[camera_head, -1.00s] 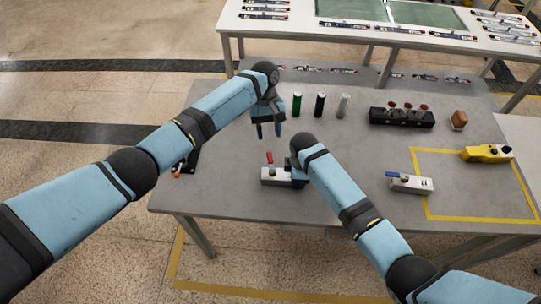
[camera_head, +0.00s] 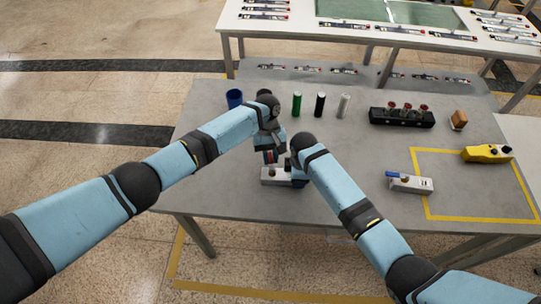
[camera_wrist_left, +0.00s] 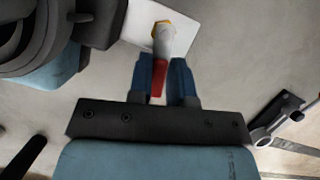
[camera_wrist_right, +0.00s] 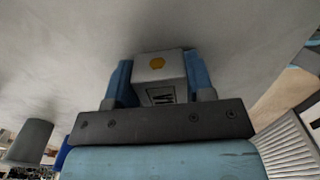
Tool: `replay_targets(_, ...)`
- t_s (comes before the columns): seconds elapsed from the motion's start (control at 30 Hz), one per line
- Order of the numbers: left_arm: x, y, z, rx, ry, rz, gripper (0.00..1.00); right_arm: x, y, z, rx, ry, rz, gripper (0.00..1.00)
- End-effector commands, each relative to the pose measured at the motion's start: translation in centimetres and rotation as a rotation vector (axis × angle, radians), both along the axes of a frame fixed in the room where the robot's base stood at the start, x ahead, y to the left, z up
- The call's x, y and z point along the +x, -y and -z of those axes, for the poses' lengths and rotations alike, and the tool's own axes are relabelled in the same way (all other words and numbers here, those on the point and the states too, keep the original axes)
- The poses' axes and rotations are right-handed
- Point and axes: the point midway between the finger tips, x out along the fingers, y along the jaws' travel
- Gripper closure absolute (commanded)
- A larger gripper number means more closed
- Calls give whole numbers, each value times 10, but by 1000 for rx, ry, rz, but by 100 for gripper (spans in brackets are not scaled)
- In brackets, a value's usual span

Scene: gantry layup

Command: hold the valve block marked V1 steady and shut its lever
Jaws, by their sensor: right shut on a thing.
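A light grey valve block (camera_head: 272,177) with a red-handled lever lies on the grey table, front middle. The right wrist view shows its end face (camera_wrist_right: 160,95) with a partly hidden dark marking that I cannot read for sure. My right gripper (camera_head: 298,178) is shut on the block's right end. In the left wrist view the lever's red grip (camera_wrist_left: 158,82) sticks out from a gold nut on the block. My left gripper (camera_wrist_left: 166,78) is open, with one finger on each side of the red grip. In the head view my left gripper (camera_head: 270,156) hides most of the lever.
A second valve block (camera_head: 411,184) with a blue lever lies to the right, near a yellow-taped area (camera_head: 428,205). A blue cup (camera_head: 234,98), several cylinders (camera_head: 320,104), a black rack (camera_head: 402,118) and a yellow device (camera_head: 486,154) stand farther back.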

Motion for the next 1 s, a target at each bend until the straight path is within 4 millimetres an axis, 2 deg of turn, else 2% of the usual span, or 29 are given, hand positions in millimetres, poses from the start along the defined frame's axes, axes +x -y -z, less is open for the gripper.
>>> replay_targets(0.03,0,0,0,0,0,0,93,0,0,0,1,1,0,86)
replay_targets(0.07,0,0,0,0,0,0,100,0,0,0,1,1,0,86)
replay_targets(0.23,0,1,0,-1,0,17,100,0,0,0,0,1,0,86)
replay_targets(0.5,1,8,0,-1,0,209,100,0,0,0,0,0,0,86)
replay_targets(0.8,1,8,0,0,0,230,100,0,0,0,1,0,-1,86)
replay_targets(0.83,1,8,0,-1,0,230,80,0,0,0,1,0,-1,86)
replay_targets(0.9,1,8,0,-1,0,229,64,0,0,0,0,1,-1,86)
replay_targets(0.93,1,8,0,-1,0,229,57,0,0,0,0,1,-1,86)
replay_targets(1.0,1,8,0,-1,0,229,56,0,0,0,0,0,-1,86)
